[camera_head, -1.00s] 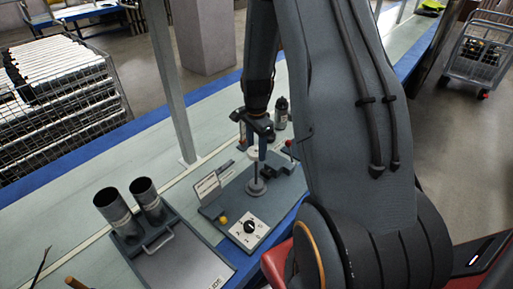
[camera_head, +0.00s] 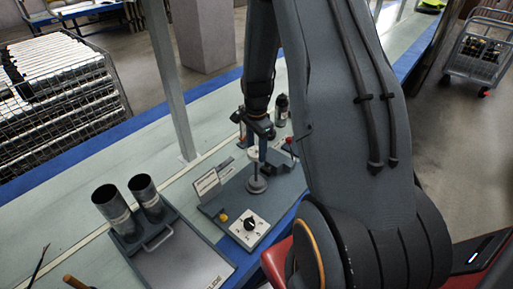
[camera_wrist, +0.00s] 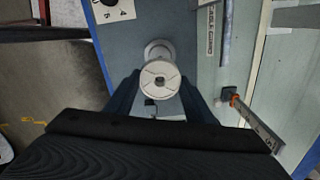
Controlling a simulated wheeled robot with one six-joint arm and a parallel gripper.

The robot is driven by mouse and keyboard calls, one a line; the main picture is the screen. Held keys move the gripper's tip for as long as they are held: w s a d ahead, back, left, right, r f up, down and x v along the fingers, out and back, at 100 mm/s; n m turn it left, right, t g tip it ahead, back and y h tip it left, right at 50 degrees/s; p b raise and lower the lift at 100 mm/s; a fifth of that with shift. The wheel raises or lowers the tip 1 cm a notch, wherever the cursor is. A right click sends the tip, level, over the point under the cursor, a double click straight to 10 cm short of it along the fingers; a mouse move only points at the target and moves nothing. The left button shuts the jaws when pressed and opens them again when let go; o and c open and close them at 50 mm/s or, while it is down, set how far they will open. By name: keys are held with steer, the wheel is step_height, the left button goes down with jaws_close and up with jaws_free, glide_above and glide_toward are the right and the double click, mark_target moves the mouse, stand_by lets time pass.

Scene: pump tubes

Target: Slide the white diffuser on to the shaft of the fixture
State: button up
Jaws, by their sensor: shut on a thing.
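The white diffuser (camera_wrist: 160,92) is a round disc with a dark central hole. My gripper (camera_wrist: 158,100) is shut on it, with a dark finger on either side. In the head view my gripper (camera_head: 257,148) holds the diffuser (camera_head: 253,154) over the fixture (camera_head: 262,187), a grey plate on the bench. The round grey base of the fixture's shaft (camera_head: 256,184) shows below the diffuser, with the shaft rising from it. In the wrist view part of this round base (camera_wrist: 158,49) shows just beyond the diffuser. Whether the shaft tip is inside the hole I cannot tell.
A white dial panel (camera_head: 250,228) and a yellow knob (camera_head: 223,215) are at the fixture's near end. A red-topped lever (camera_head: 290,140) and a dark bottle (camera_head: 282,110) stand behind. Two dark tubes (camera_head: 110,203) stand on a tray at left.

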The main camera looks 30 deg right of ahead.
steer(key=shift+f, duration=0.4)
steer(key=o, duration=1.1)
steer(key=shift+r+b, duration=1.2)
steer(key=shift+r, duration=2.75)
steer(key=s+a+r+n, duration=0.3)
steer(key=s+a+n, duration=0.4)
steer(key=n, duration=0.1)
steer(key=s+a+r+n+t, duration=0.1)
steer(key=s+a+r+n, duration=0.3)
steer(key=s+a+n, duration=0.4)
steer(key=shift+n, duration=0.5)
